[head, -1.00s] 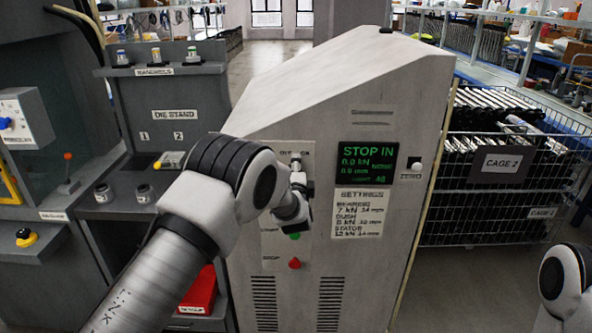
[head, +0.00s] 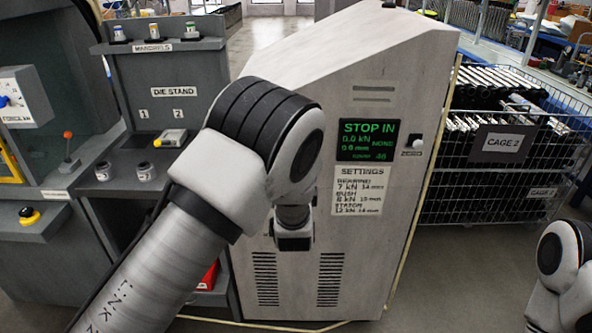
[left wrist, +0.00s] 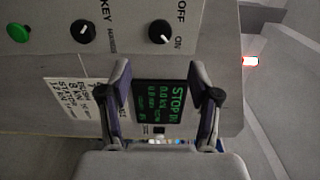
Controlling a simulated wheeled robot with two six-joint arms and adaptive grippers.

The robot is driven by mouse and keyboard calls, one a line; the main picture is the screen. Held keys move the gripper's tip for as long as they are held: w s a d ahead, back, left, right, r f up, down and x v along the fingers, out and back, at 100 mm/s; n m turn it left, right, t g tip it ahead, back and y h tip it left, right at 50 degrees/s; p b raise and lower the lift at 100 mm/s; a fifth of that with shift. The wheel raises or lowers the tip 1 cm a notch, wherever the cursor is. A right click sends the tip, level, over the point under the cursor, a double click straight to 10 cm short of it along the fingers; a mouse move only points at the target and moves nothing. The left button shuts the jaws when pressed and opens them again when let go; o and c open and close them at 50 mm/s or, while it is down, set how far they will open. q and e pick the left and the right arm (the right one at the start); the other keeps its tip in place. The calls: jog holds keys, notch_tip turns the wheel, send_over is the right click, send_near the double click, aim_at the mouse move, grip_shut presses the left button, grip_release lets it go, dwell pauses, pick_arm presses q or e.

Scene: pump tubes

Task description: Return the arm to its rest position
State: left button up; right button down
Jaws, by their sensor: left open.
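My left arm reaches in from the lower left in the head view. My left gripper (head: 293,240) is partly hidden behind its own wrist there, in front of the grey machine cabinet (head: 400,80). In the left wrist view the left gripper (left wrist: 160,72) has its two fingers spread apart with nothing between them. The cabinet's green-lettered screen (left wrist: 160,102) shows behind the gap. It reads STOP IN in the head view (head: 366,140). Only a rounded joint of my right arm shows at the right edge; its gripper is out of view.
The settings label (head: 358,190) and zero button (head: 416,140) are beside the arm. The wrist view shows two black knobs (left wrist: 160,31) and a green button (left wrist: 18,32). The die stand (head: 174,92) is at left, the cage (head: 500,175) at right.

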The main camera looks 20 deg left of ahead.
pick_arm(q)
jog(key=s+a+f+n+g, duration=0.1)
jog(key=s+a+f+g, duration=0.2)
jog(key=s+f, duration=0.45)
jog(key=s+a+f+n+g+h, duration=0.1)
jog(key=s+a+f+g, duration=0.3)
jog(key=f, duration=0.7)
jog(key=s+a+f+n+g, duration=0.1)
jog(key=s+a+f+g, duration=0.1)
jog(key=s+f, duration=0.7)
jog(key=s+d+f+n+g+h, duration=0.2)
jog(key=s+n, duration=0.4)
jog(key=s, duration=0.6)
jog(key=s+d+f+n+g+h, duration=0.2)
jog(key=s+f+n+g, duration=0.2)
jog(key=s, duration=0.8)
jog(key=n+g, duration=0.2)
jog(key=shift+s+g, duration=0.2)
jog(key=shift+g, duration=0.1)
